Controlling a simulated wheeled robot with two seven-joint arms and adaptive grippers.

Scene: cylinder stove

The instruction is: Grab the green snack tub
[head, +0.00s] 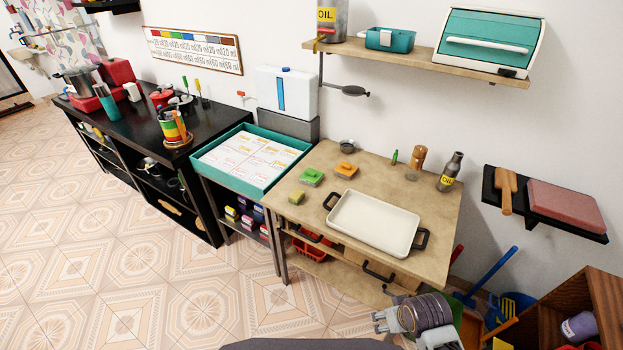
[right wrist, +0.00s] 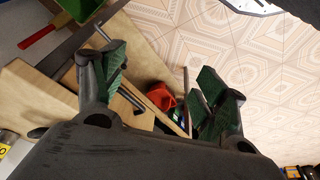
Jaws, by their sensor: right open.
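A small green tub (head: 311,177), likely the green snack tub, sits on the wooden table (head: 425,190) near its left side. An orange tub (head: 346,170) is to its right, and a smaller yellow-green one (head: 297,196) is in front of it, at the table's left edge. My right gripper (head: 379,322) is low in front of the table, well apart from the green tub. In the right wrist view its fingers (right wrist: 165,88) are spread with nothing between their pads. My left gripper is not in view.
A white tray (head: 375,222) with black handles takes up the table's front middle. A bottle (head: 450,171), a pepper mill (head: 416,162) and a small bowl (head: 347,146) stand at the back. A teal-rimmed tray of packets (head: 250,158) adjoins on the left. A wooden crate (head: 570,300) is at the right.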

